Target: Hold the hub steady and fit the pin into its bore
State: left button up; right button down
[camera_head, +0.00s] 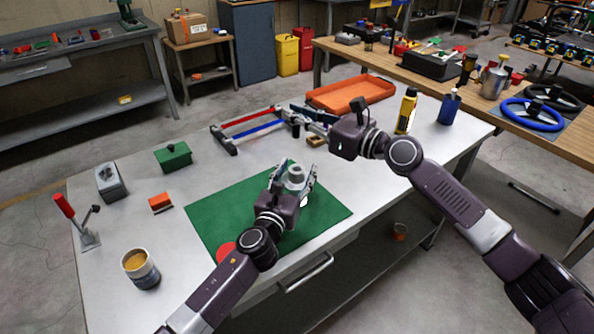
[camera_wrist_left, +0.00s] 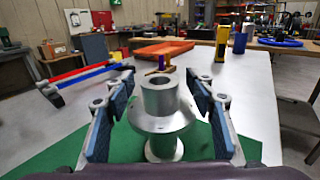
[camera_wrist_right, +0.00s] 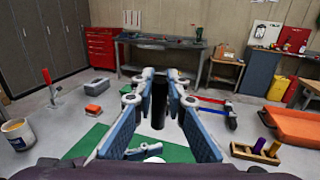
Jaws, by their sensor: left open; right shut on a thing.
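The grey metal hub (camera_head: 296,174) stands upright on the green mat (camera_head: 225,207); its round flange and open top bore show in the left wrist view (camera_wrist_left: 160,107). My left gripper (camera_head: 293,178) is open, with its blue-padded fingers on either side of the hub and gaps visible between pads and hub. My right gripper (camera_head: 312,117) is shut on a dark pin (camera_wrist_right: 159,104), which hangs upright between its fingers. The pin also shows in the head view (camera_head: 296,130), above the table and apart from the hub, on its far side.
A red-and-blue rail frame (camera_head: 250,127), a wooden block (camera_head: 316,141) and an orange tray (camera_head: 350,94) lie beyond the mat. A yellow bottle (camera_head: 406,111) stands at right.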

aim_at(297, 137)
pick_arm(q)
jog(key=shift+c, duration=0.2)
grip_shut()
pick_arm(e)
jog(key=shift+m+t+h, duration=0.5)
jog(key=shift+t, duration=0.1)
jog(key=shift+f, duration=3.45)
